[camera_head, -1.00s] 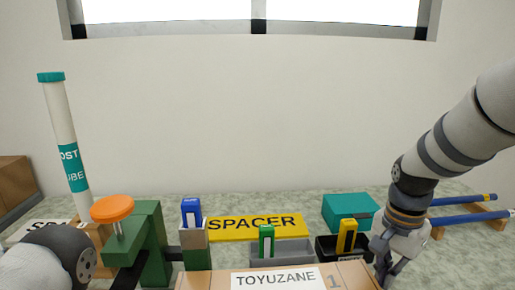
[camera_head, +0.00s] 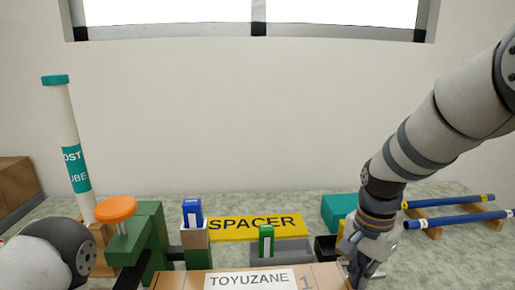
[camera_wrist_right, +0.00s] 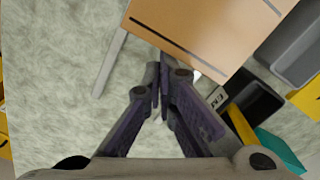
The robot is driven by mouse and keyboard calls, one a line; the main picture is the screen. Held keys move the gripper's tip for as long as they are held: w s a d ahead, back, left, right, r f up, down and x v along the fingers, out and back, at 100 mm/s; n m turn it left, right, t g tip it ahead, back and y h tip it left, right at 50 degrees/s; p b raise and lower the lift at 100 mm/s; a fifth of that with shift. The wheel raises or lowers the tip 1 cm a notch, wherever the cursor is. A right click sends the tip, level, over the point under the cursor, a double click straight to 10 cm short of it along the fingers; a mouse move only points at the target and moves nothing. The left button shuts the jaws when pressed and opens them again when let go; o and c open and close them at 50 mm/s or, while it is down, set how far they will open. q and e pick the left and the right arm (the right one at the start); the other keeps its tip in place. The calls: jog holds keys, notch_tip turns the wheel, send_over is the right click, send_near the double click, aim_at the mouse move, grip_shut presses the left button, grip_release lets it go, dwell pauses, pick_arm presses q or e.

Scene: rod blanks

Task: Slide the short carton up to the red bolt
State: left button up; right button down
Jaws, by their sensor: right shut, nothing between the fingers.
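The short carton is most likely the brown cardboard one marked TOYUZANE (camera_head: 325,279) at the bottom of the head view; its near part is cut off. It also shows at the top of the right wrist view (camera_wrist_right: 215,30). My right gripper (camera_head: 361,276) is shut and empty, low at the carton's right end. In the right wrist view its fingertips (camera_wrist_right: 164,78) are right by the carton's edge; I cannot tell for sure if they touch. I see no red bolt in either view. My left arm shows at lower left, but its gripper is out of view.
A grey bin (camera_head: 296,249) with a green block (camera_head: 266,240), a black bin (camera_head: 325,247) and a teal box (camera_head: 337,210) stand behind the carton. A green clamp with an orange knob (camera_head: 116,208) stands left. Blue rods (camera_head: 450,203) lie on supports at right.

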aim_at(335, 279)
jog(key=shift+a, duration=0.2)
jog(key=shift+s+a, duration=0.2)
jog(key=shift+a, duration=2.15)
jog(key=shift+w+d+r+p, duration=0.1)
jog(key=shift+d+r+p, duration=0.15)
jog(key=shift+d+r, duration=0.4)
jog(key=shift+d+r+p, duration=0.25)
jog(key=shift+d+r, duration=0.2)
jog(key=shift+d, duration=0.4)
pick_arm(q)
jog(key=shift+w+r+t, duration=0.4)
jog(key=shift+w+r, duration=0.35)
jog(key=shift+w, duration=0.05)
pick_arm(e)
notch_tip(335, 279, up, 10)
